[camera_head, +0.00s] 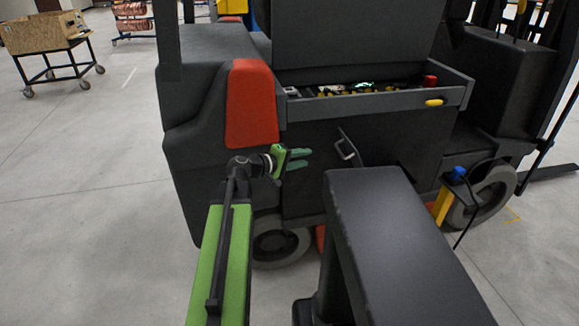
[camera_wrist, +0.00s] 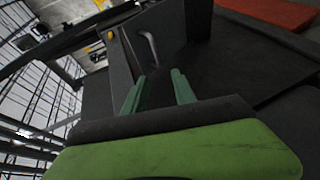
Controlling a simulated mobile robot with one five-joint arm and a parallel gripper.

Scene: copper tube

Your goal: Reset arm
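My gripper (camera_head: 299,159) is green, and its two fingers point right in the head view, in front of the dark front of a forklift (camera_head: 210,150). In the wrist view the two fingers (camera_wrist: 158,88) stand apart with nothing between them. Beyond them is a dark panel with a grey loop handle (camera_wrist: 148,48). The handle (camera_head: 347,148) shows in the head view to the right of my gripper. Whether the fingertips touch the forklift cannot be told.
The forklift has a red pad (camera_head: 252,105) and an open tray (camera_head: 380,107) holding small items above my gripper. A yellow post with a blue top (camera_head: 450,190) stands at right. A wheeled cart with a wooden crate (camera_head: 45,35) is at back left. The floor at left is clear.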

